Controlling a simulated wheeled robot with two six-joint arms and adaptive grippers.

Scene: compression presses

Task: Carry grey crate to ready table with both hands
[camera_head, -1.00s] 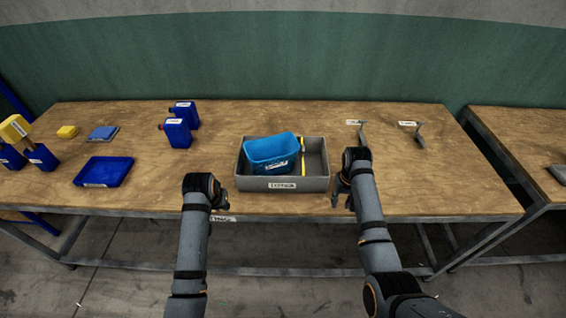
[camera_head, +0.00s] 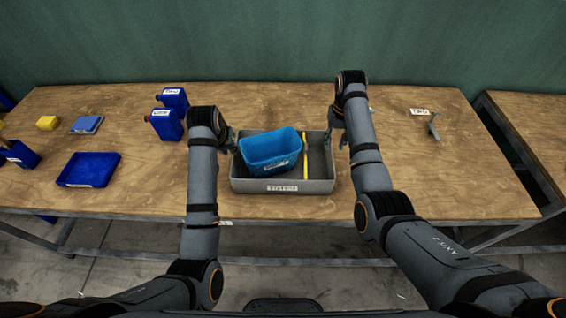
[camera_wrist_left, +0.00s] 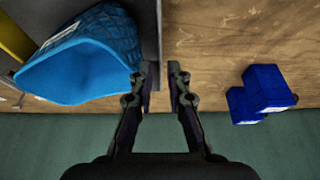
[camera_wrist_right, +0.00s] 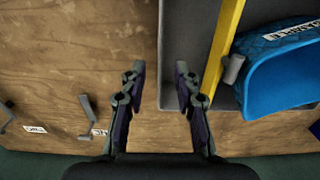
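The grey crate (camera_head: 318,187) stands on the wooden table and holds a blue bin (camera_head: 270,152) and a long yellow item (camera_head: 306,160). My left gripper (camera_head: 232,143) is at the crate's left wall. In the left wrist view its fingers (camera_wrist_left: 165,85) are apart, near the wall's end (camera_wrist_left: 148,25); whether they straddle it is unclear. My right gripper (camera_head: 338,128) is at the crate's right wall. In the right wrist view its fingers (camera_wrist_right: 161,85) are apart, one on each side of the wall (camera_wrist_right: 170,50). Which table is the ready table cannot be told.
A grey bracket (camera_head: 434,126) stands to the right. Another table (camera_head: 530,118) is at the far right, across a gap. The front right tabletop is clear.

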